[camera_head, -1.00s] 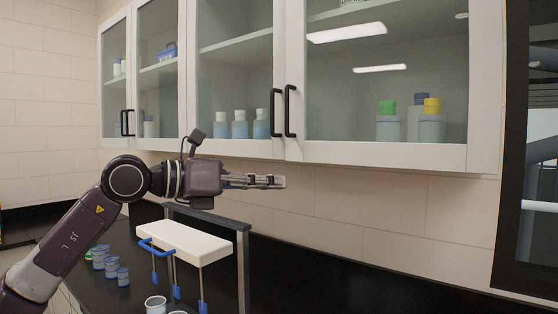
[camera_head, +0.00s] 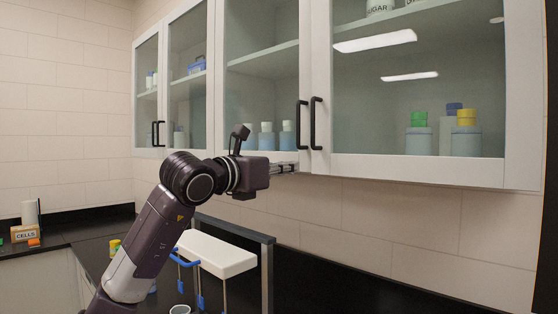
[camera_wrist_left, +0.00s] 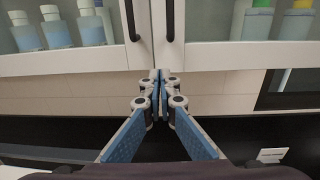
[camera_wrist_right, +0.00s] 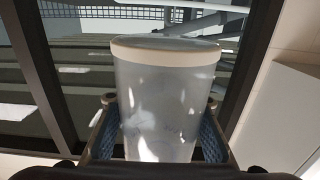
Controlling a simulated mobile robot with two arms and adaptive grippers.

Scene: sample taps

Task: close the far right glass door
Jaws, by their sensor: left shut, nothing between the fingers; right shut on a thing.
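The far right glass door (camera_head: 418,95) has a white frame and a black handle (camera_head: 316,123) on its left edge. It looks flush with the cabinet front, though a small gap cannot be ruled out. My left gripper (camera_head: 296,168) is shut and empty, with its tips at or just below the lower door rails under the paired handles. In the left wrist view its closed tips (camera_wrist_left: 159,76) point at the seam between two doors; contact cannot be told. My right gripper (camera_wrist_right: 158,104) is shut around a translucent grey cup (camera_wrist_right: 157,90) with a beige rim, seen only in the right wrist view.
The neighbouring glass door (camera_head: 260,75) looks closed too. Bottles (camera_head: 466,133) stand behind the glass. Below are a white-topped rack (camera_head: 218,254) and a dark counter (camera_head: 320,285). A dark-framed window or enclosure (camera_wrist_right: 45,85) lies beyond the cup. The wall under the cabinet is clear.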

